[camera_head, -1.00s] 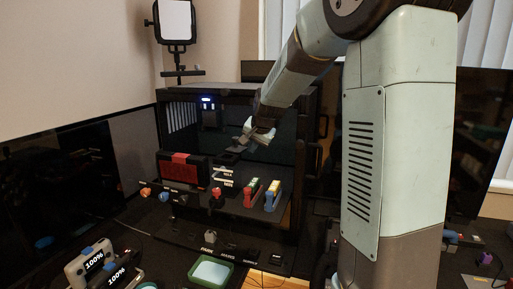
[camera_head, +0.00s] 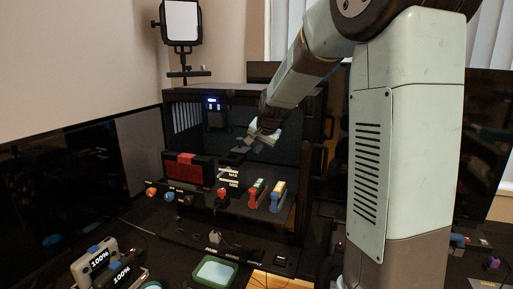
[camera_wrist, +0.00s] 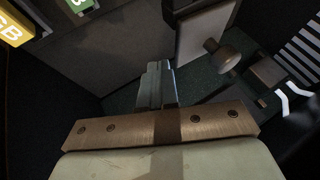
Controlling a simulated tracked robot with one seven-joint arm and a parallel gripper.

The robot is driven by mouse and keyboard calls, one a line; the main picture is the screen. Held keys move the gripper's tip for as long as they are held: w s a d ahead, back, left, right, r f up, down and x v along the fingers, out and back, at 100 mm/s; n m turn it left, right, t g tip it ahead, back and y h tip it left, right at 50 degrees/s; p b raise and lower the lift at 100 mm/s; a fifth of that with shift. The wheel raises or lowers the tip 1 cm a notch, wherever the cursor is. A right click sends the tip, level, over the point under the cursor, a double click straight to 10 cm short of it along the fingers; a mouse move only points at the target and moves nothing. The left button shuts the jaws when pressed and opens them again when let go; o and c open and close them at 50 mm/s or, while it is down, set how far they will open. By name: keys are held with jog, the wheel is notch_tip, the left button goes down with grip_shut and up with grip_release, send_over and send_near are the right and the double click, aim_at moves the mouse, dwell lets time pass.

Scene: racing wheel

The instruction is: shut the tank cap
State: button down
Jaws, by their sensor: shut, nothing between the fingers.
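My gripper (camera_head: 252,143) is inside the open front of a black cabinet, above its shelf. In the wrist view my gripper (camera_wrist: 155,82) has its fingers together with nothing between them. A grey square flap with a round bronze knob (camera_wrist: 205,38), which looks like the tank cap, stands tilted up just right of and beyond the fingertips. The fingers appear apart from it, but I cannot tell the exact gap. In the head view the cap is too small and dark to make out clearly, and the tank opening is not clear.
The black cabinet (camera_head: 240,90) has a red and black case (camera_head: 187,170) on its left. Red-green (camera_head: 256,192) and blue-yellow (camera_head: 276,195) blocks stand at its front, with several knobs to the left. A green tray (camera_head: 215,272) sits in front.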

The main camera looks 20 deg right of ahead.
jog(key=s+d+r+n, duration=0.1)
jog(key=s+d+r, duration=0.1)
jog(key=s+r, duration=0.55)
jog(key=s+d+r, duration=0.3)
jog(key=s+r, duration=0.4)
jog(key=r, duration=0.2)
jog(key=a+x, duration=0.2)
jog(key=x, duration=0.9)
jog(key=w+a+r+x, duration=0.1)
jog(key=a+x, duration=0.1)
jog(key=x, duration=0.8)
jog(key=shift+w+a+f+y, duration=0.25)
jog(key=shift+a+f+y, duration=0.05)
jog(key=shift+a+y, duration=0.1)
